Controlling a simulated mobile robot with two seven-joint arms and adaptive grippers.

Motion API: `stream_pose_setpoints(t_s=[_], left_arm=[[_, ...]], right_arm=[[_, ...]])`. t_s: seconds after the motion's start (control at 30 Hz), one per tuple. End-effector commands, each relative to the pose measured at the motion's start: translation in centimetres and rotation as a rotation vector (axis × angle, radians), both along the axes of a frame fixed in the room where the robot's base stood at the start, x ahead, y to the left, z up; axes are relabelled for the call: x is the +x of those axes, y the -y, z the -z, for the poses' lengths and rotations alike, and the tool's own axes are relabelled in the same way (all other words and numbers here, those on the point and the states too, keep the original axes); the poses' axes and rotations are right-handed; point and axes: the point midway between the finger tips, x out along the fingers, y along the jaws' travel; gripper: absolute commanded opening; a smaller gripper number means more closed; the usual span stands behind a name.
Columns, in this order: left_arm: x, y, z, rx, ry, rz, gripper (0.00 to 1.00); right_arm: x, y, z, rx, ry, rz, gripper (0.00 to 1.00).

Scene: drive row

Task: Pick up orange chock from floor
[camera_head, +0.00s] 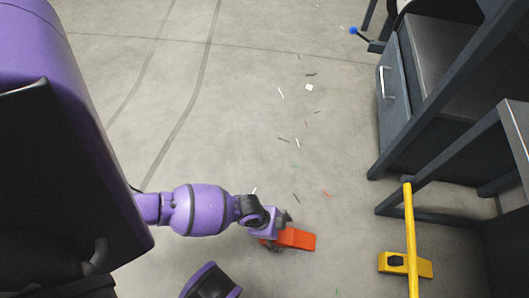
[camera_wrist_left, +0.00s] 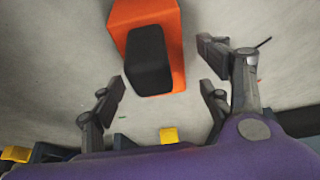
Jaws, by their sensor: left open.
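The orange chock (camera_head: 297,239) lies on the grey floor in the lower middle of the head view. My left gripper (camera_head: 275,240) is at its left end and partly covers it. In the left wrist view the orange chock (camera_wrist_left: 178,70) shows with a black pad on its face, ahead of and between the two fingers. The fingers of my left gripper (camera_wrist_left: 163,93) are spread wide with nothing between their tips that they touch. Whether the gripper touches the chock in the head view I cannot tell. My right gripper is not in view.
A yellow bar with a yellow base block (camera_head: 420,266) stands to the right of the chock. Dark metal frames and a grey cabinet (camera_head: 393,95) fill the right side. Small scraps (camera_head: 309,87) litter the floor. The middle floor is otherwise clear.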

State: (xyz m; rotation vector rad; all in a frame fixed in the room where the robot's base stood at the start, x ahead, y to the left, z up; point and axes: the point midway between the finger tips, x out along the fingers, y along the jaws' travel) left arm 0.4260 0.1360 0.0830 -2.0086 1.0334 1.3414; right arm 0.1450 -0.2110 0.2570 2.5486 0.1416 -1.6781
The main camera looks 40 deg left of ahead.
Motion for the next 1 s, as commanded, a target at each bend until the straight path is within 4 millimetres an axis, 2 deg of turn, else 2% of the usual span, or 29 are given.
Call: stream_pose_setpoints(t_s=[0.03,0.2,0.47,0.93,1.0], left_arm=[[0.2,0.5,1.1,-0.001,-0.002,0.0,0.7],[0.7,1.3,3.2,0.0,-0.002,-0.001,0.7],[0.9,1.4,3.2,0.0,0.001,-0.001,0.69],[0.9,1.4,3.3,0.0,0.0,-0.001,0.07],[0.9,1.4,3.2,-0.001,0.002,-0.002,0.07]], right_arm=[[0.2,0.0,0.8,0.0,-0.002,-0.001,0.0],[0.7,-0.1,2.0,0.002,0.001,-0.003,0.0],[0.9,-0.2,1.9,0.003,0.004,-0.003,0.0],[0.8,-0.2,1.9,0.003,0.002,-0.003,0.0],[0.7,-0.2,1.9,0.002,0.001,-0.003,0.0]])
